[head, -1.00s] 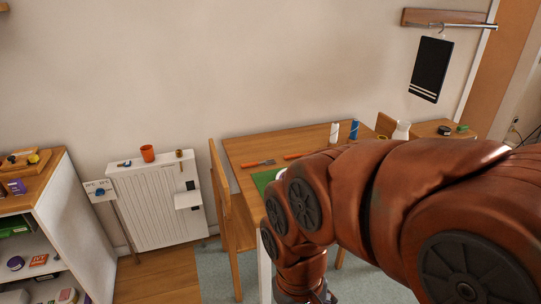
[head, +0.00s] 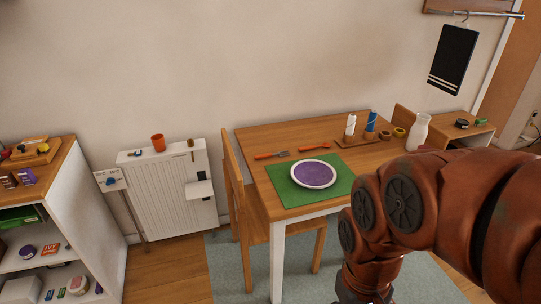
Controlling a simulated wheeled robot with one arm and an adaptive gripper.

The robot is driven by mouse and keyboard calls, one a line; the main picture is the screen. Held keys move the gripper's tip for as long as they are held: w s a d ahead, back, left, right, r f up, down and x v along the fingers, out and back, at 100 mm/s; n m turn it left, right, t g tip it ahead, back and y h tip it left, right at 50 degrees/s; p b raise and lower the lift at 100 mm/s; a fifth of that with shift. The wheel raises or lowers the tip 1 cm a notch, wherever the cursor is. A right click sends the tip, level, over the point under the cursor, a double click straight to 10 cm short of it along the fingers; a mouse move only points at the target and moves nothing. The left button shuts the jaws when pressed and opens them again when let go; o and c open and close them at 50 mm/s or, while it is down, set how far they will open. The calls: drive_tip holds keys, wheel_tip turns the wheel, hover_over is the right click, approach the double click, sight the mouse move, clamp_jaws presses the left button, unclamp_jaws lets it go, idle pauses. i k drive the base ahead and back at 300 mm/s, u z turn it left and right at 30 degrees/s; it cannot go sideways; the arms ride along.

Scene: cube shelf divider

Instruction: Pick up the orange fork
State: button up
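Two orange-handled utensils lie on the wooden table (head: 300,133) behind the green mat. The left one, which looks like the orange fork (head: 265,156), has an orange handle at its left end and a greyish head at its right. The other orange utensil (head: 315,147) lies to its right; its kind is too small to tell. Both lie flat and uncovered. My arm crosses the right side of the head view and bends down in front of the table's right part. My gripper is below the picture's edge, so its state is hidden.
A white plate with a purple centre (head: 314,174) sits on the green mat (head: 290,195). Bottles, rolls and a white vase (head: 418,132) stand at the table's right. A wooden chair (head: 232,185) stands at its left, beside a white radiator (head: 172,195) and a shelf (head: 75,180).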

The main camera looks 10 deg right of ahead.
sight(269, 154)
drive_tip(key=u, duration=0.05)
drive_tip(key=k, duration=0.45)
drive_tip(key=z, duration=0.65)
drive_tip(key=i, duration=2.1)
drive_tip(key=u, duration=2.1)
